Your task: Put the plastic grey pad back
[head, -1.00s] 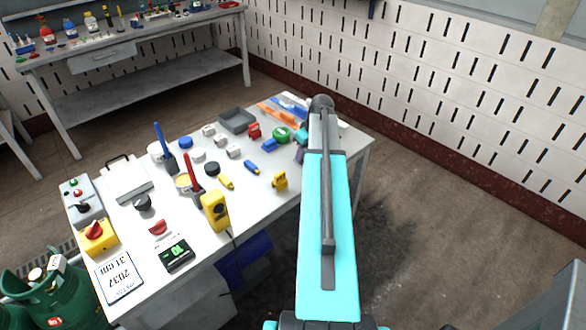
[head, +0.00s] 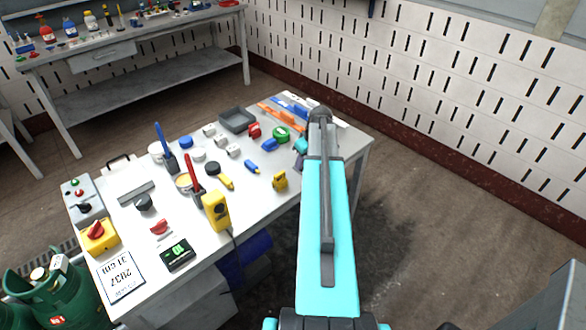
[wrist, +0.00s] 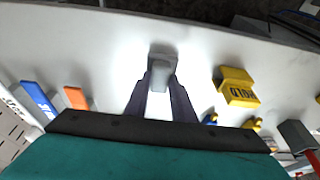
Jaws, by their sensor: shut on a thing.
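In the wrist view, the two dark fingers of my gripper (wrist: 160,88) close on a small grey piece, which looks like the plastic grey pad (wrist: 162,62). The pad sticks out past the fingertips over the white table top. I cannot tell whether it touches the table.
The white table (head: 200,255) holds a grey tray (head: 237,120), a yellow meter (head: 215,212), a green roll (head: 281,134) and several tools. The wrist view shows blue (wrist: 38,98) and orange (wrist: 76,98) handles left of my gripper and a yellow block (wrist: 238,88) to its right.

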